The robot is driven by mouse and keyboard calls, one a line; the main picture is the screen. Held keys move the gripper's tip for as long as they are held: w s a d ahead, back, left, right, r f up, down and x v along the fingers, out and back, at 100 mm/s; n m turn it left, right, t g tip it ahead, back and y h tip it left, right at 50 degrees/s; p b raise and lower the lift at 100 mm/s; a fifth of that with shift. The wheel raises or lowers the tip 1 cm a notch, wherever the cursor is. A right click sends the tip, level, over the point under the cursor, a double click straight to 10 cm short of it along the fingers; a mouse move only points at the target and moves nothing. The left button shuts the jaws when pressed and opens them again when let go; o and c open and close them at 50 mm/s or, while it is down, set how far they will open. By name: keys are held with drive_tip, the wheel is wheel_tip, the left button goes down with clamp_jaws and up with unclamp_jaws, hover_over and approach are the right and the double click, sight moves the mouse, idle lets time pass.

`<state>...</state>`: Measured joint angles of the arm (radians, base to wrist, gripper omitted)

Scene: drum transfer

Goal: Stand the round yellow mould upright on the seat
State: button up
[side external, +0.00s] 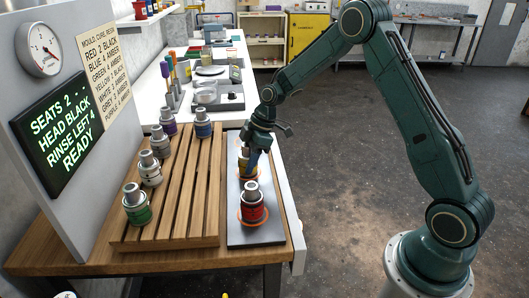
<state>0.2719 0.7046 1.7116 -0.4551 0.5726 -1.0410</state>
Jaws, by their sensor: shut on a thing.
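The round yellow mould (242,164) has a grey top and is upright at the far orange-ringed seat on the dark plate (254,236). My gripper (249,160) is shut on it from above and hides part of it. I cannot tell whether its base touches the seat, as the fingers cover much of that spot. A red mould (252,212) with a grey top stands upright in the near orange-ringed seat (241,222) of the same plate.
A slatted wooden rack (184,190) left of the plate carries several moulds, including green (136,212), purple (168,128) and blue (203,131). A lit display (62,132) reads "SEATS 2", "HEAD BLACK", "RINSE LEFT 4", "READY". A white bench with a scale (210,71) is behind.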

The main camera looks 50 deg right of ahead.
drive_tip(key=shift+f, duration=0.1)
drive_tip(key=o, duration=1.2)
drive_tip(key=v, duration=1.2)
